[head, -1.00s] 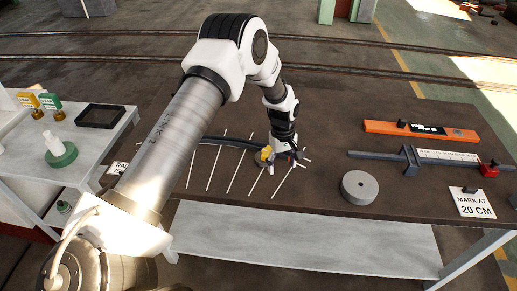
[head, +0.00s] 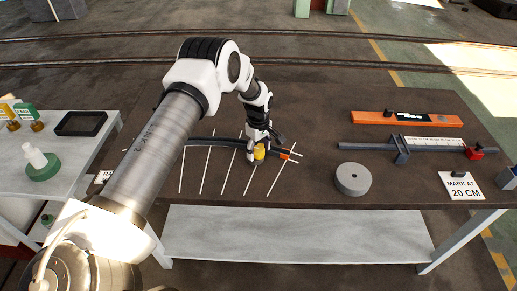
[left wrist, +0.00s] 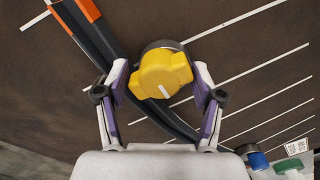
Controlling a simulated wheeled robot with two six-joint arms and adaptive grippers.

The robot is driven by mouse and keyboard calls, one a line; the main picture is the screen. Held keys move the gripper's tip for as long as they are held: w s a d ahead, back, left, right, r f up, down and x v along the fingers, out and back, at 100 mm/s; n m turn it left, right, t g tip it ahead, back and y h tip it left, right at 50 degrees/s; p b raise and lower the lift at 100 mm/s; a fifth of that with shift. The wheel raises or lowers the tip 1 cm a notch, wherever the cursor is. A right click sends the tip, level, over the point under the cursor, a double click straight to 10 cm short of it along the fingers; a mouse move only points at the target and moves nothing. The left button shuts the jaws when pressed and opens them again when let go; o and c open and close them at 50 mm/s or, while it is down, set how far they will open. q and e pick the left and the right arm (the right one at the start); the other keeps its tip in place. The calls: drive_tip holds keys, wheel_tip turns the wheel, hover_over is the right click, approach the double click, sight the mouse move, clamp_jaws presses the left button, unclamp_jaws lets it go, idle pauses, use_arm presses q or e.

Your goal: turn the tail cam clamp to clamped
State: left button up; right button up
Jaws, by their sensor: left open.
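The tail cam clamp's yellow knob (head: 259,153) sits on the dark table beside a dark curved bar (head: 203,141) with an orange end. In the left wrist view the knob (left wrist: 163,73) shows from above, with a short white mark on one lobe and a dark round base beneath. My left gripper (left wrist: 160,85) is open, with one finger on each side of the knob. A small gap seems to show at each finger; contact is hard to tell. In the head view the left gripper (head: 263,148) points down at the knob and partly hides it. My right gripper is not in view.
White lines (head: 228,170) mark the table under the bar. A grey round disc (head: 352,179) stands to the right, with a sliding gauge (head: 402,150), an orange level (head: 407,118) and a "MARK AT 20 CM" card (head: 461,186). A side table (head: 45,175) stands left.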

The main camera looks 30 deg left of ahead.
use_arm(q)
drive_tip(key=c, duration=1.1)
drive_tip(key=shift+c, duration=0.2)
drive_tip(key=shift+m, duration=0.4)
drive_tip(key=m+b, duration=0.2)
drive_tip(key=shift+f+m, duration=0.15)
drive_tip(key=shift+m, duration=0.15)
drive_tip(key=m+b, duration=0.2)
drive_tip(key=m, duration=0.3)
drive_tip(key=m+b, duration=0.1)
drive_tip(key=m, duration=0.4)
drive_tip(key=m+b, duration=0.1)
drive_tip(key=m, duration=0.3)
drive_tip(key=shift+m, duration=0.3)
